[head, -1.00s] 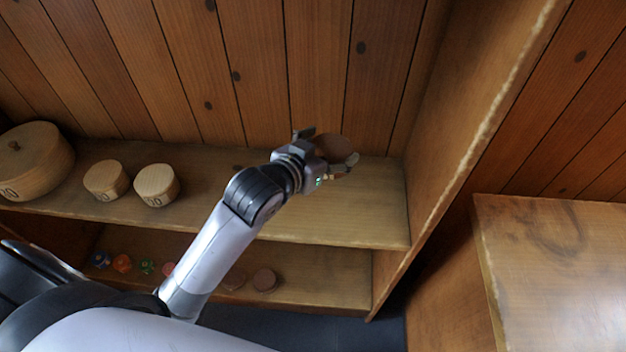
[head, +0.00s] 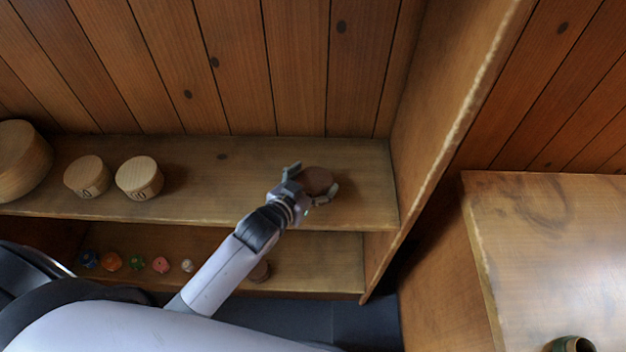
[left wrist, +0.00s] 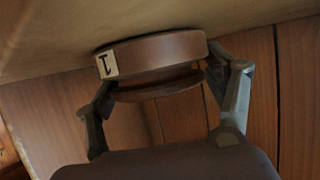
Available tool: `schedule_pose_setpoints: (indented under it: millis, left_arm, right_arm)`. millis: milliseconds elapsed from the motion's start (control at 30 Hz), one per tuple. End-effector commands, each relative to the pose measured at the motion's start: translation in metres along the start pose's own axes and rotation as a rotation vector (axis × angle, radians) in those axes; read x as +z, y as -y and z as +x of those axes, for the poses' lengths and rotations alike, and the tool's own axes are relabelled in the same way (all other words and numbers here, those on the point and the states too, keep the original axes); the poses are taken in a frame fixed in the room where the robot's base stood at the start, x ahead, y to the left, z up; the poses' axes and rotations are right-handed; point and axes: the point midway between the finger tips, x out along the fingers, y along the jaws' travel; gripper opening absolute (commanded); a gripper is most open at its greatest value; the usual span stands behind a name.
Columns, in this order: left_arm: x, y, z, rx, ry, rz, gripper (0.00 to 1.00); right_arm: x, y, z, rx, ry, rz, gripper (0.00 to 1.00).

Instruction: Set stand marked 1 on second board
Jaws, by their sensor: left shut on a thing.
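The stand marked 1 is a dark brown turned spool (head: 318,180) with two round discs. It also shows in the left wrist view (left wrist: 165,52), where its pale label with a black 1 is readable. My left gripper (head: 311,183) is shut on it, with one finger on each side, as the left wrist view (left wrist: 168,80) shows. The spool is at the right part of the upper board (head: 225,175), very close to its surface. I cannot tell whether it touches. My right gripper is not in view.
Two pale round boxes (head: 87,177) (head: 139,178) and a larger one (head: 20,160) stand left on the upper board. A side panel (head: 440,110) bounds the right. A wooden top (head: 550,240) lies beyond.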

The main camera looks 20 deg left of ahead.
Motion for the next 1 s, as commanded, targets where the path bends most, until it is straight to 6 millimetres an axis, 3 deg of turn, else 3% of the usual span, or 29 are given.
schedule_pose_setpoints:
  millis: [333, 367, 633, 1000]
  left_arm:
    - [0.0024, -0.0002, 0.0014, 0.0, -0.002, -0.001, 0.43]
    - [0.0026, -0.0002, 0.0012, 0.0, -0.001, -0.001, 0.78]
    - [0.0024, -0.0001, 0.001, 0.0, 0.0, 0.0, 0.96]
    - [0.0001, 0.0, 0.0001, 0.0, -0.001, 0.0, 0.96]
  right_arm:
    - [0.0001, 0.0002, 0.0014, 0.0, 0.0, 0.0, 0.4]
    - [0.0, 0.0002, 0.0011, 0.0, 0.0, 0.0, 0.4]
    - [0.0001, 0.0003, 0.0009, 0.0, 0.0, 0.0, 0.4]
    - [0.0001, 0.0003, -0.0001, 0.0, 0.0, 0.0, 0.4]
